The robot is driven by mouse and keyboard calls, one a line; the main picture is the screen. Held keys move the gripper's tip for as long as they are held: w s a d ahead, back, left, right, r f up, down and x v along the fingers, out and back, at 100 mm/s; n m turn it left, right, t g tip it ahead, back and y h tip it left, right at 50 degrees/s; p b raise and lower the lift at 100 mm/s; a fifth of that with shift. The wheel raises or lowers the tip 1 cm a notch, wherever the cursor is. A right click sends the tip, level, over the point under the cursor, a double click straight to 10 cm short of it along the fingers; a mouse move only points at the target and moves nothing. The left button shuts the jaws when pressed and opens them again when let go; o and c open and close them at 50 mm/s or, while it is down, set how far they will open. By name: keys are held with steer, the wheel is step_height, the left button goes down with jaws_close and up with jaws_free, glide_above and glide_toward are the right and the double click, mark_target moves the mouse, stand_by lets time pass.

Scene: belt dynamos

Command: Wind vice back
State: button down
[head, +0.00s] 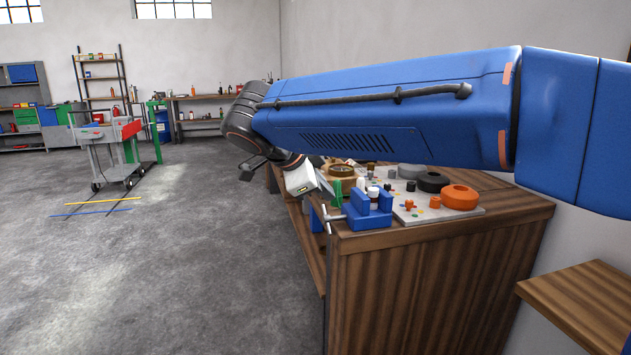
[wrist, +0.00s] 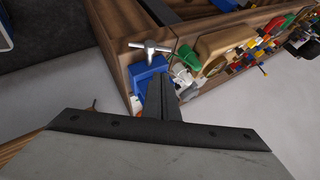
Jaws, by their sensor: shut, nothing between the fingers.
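The blue vice (head: 367,212) stands on the near left corner of the wooden bench. Its metal screw with a cross handle (head: 325,220) sticks out past the bench's left edge. In the wrist view the blue vice (wrist: 149,72) is partly hidden behind my fingers, and its silver T-shaped handle (wrist: 150,47) shows just beyond them. My gripper (wrist: 163,88) is shut and empty, its dark fingers together and pointing towards the vice. Whether they touch it I cannot tell. In the head view my fingertips are hard to make out near the vice.
The wooden bench (head: 430,275) carries a light board with an orange ring (head: 459,197), a black ring (head: 432,182) and small coloured parts right of the vice. A green piece (head: 337,194) stands close behind the vice.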

mark_target(322, 205)
steer(key=shift+w+a+f, duration=0.2)
steer(key=shift+w+f, duration=0.5)
steer(key=shift+f, duration=0.35)
steer(key=shift+w+a+f, duration=0.15)
steer(key=shift+w+f, duration=0.55)
steer(key=shift+f, duration=0.35)
steer(key=shift+w+a+n+g, duration=0.15)
steer(key=shift+w+n+g, duration=0.2)
steer(key=shift+g, duration=0.55)
steer(key=shift+w+a+f+n+g+h, duration=0.2)
steer(key=shift+w+n+g+h, duration=0.3)
steer(key=shift+g, duration=0.5)
steer(key=shift+w, duration=0.3)
steer(key=shift+w+a+f, duration=0.1)
steer(key=shift+w+f, duration=0.1)
steer(key=shift+w, duration=0.05)
